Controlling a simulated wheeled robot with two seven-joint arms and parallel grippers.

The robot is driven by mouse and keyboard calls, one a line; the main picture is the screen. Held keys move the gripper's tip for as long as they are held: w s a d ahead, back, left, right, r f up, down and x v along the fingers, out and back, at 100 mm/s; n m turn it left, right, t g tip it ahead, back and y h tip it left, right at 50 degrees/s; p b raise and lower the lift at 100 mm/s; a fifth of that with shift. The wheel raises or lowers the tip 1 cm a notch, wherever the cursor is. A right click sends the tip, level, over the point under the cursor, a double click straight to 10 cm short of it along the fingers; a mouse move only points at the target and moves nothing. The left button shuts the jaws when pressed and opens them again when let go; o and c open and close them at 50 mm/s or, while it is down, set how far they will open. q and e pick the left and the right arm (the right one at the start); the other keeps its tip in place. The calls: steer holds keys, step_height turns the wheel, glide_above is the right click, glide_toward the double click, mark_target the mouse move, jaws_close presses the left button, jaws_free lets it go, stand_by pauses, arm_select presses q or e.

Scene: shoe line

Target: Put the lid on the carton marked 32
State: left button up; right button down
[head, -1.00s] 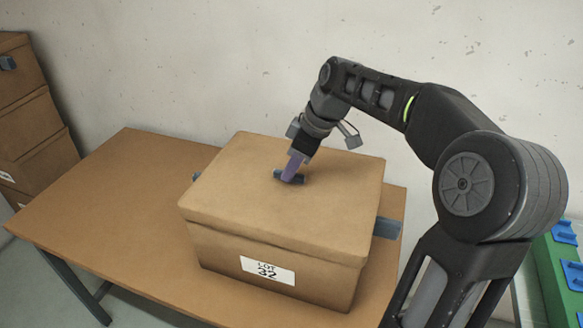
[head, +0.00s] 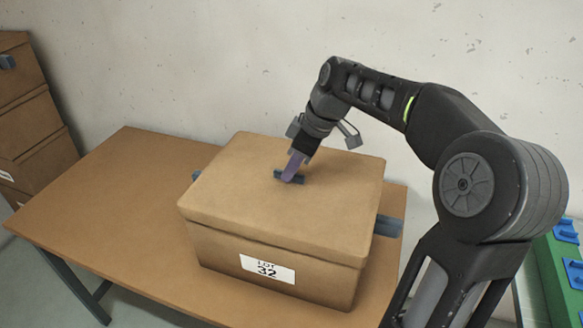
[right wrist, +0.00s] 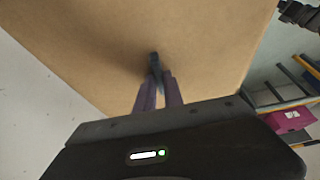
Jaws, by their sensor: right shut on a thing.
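The carton (head: 222,258) stands on the table, with a white label reading "LOT 32" on its front. The brown lid (head: 240,185) sits over the carton's top, its rim meeting the walls along the front with a thin dark line between. A small dark handle (head: 289,177) is at the middle of the lid. My right gripper (head: 290,175), with purple fingers, is shut on this handle. In the right wrist view the fingers (right wrist: 158,88) close around the handle, and the lid (right wrist: 110,40) fills the upper part. My left gripper is not in view.
The brown table (head: 95,205) is clear to the left of the carton. Grey pieces (head: 389,226) show at the carton's sides. Stacked brown boxes (head: 30,120) stand at far left. A green thing with blue parts (head: 560,265) is at far right.

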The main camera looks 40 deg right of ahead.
stand_by(0.3)
steer(key=c, duration=1.4)
jaws_free()
steer(key=shift+o, duration=0.7)
steer(key=o, duration=0.3)
steer(key=shift+r, duration=0.1)
steer(key=shift+r+p, duration=2.65)
steer(key=shift+r, duration=0.75)
